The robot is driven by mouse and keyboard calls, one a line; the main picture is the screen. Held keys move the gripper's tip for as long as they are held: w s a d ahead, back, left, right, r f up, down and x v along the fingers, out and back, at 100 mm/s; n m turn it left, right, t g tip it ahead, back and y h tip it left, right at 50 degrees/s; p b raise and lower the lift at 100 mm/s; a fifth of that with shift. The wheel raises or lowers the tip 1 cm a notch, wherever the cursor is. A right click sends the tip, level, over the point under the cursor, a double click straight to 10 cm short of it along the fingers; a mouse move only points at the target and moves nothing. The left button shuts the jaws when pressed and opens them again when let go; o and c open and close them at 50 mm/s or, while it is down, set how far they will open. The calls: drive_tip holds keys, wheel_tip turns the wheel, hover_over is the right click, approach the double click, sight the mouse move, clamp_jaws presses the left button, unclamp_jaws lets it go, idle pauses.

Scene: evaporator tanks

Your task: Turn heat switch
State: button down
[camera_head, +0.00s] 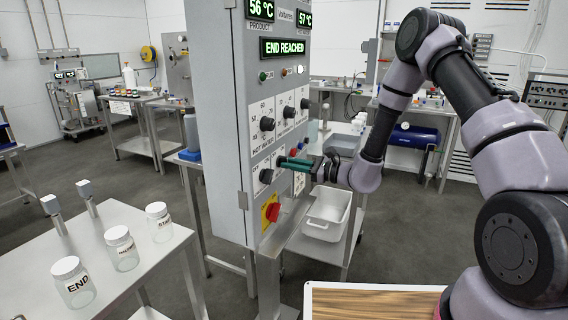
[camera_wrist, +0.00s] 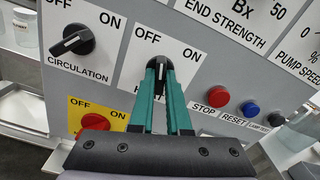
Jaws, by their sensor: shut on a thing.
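The heat switch (camera_wrist: 158,64) is a black knob on a white plate with OFF and ON marks; most of its label is hidden behind my fingers. My gripper (camera_wrist: 160,76) has green fingers that are shut on this knob in the wrist view. The knob's top shows between the fingertips, with a light mark on it. In the head view my gripper (camera_head: 284,162) reaches from the right to the lower part of the grey control panel (camera_head: 225,120), and its fingers hide the heat knob there.
The circulation knob (camera_wrist: 72,40) is left of the heat switch. A red rotary switch on a yellow plate (camera_head: 271,212) sits below. Red (camera_wrist: 218,95) and blue (camera_wrist: 250,108) buttons are to the right. The upper display (camera_head: 283,47) reads END REACHED. Labelled jars (camera_head: 73,281) stand on a table at left.

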drive_tip(key=shift+n, duration=1)
drive_tip(key=shift+n, duration=1.1)
drive_tip(key=shift+n, duration=0.6)
drive_tip(key=c, duration=0.8)
unclamp_jaws()
drive_tip(key=shift+d, duration=0.1)
